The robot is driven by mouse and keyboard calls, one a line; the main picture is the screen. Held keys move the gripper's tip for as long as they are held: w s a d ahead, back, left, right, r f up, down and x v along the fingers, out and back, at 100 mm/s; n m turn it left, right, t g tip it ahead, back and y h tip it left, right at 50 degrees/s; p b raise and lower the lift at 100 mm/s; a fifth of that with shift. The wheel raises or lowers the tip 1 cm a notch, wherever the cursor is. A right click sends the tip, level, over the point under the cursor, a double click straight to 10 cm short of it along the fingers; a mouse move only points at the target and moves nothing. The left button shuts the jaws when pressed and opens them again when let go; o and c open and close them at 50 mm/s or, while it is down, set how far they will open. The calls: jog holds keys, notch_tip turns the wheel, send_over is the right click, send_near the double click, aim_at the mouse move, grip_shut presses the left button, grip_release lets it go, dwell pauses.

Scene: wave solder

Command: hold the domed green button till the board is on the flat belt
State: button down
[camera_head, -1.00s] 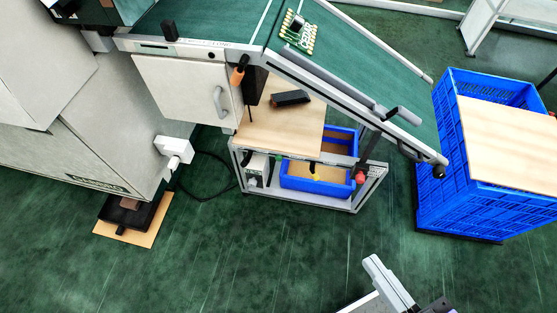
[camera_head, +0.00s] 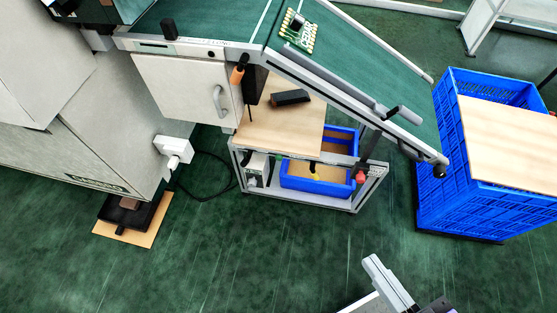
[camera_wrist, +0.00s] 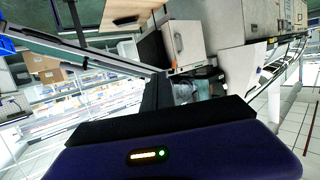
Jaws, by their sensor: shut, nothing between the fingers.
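The green circuit board (camera_head: 301,31) with pale edge contacts and a black part lies on the sloped green belt (camera_head: 350,62), close to its upper end. The flat green belt (camera_head: 215,20) adjoins it on the left, past a pale cross line. I cannot make out the domed green button in either view. In the wrist view, my gripper (camera_wrist: 157,92) shows as dark fingers close together above its purple body, with nothing seen between them. In the head view, a grey part of my arm shows at the bottom edge, well away from the belt.
A blue crate (camera_head: 440,190) with a wooden sheet stands at right. Under the belt is a cart with a wooden top (camera_head: 262,136), a black block (camera_head: 291,97), a blue bin (camera_head: 310,184) and a red knob (camera_head: 360,178). Green floor in front is mostly clear.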

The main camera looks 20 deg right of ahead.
aim_at(279, 158)
jog(key=w+a+f+n+t+y+b, duration=0.2)
jog(key=w+f+n+b, duration=0.9)
jog(key=w+f+b, duration=1.5)
jog(key=w+f+y, duration=0.1)
jog(key=w+f, duration=1.1)
jog(key=f, duration=0.3)
jog(key=shift+a+n, duration=0.3)
jog(key=shift+n, duration=0.1)
jog(key=shift+w+d, duration=0.1)
jog(key=shift+w, duration=0.1)
jog(key=w+d, duration=0.5)
jog(key=w, duration=0.2)
jog(key=shift+d, duration=0.1)
jog(key=shift+w+d, duration=0.2)
jog(key=shift+w, duration=0.1)
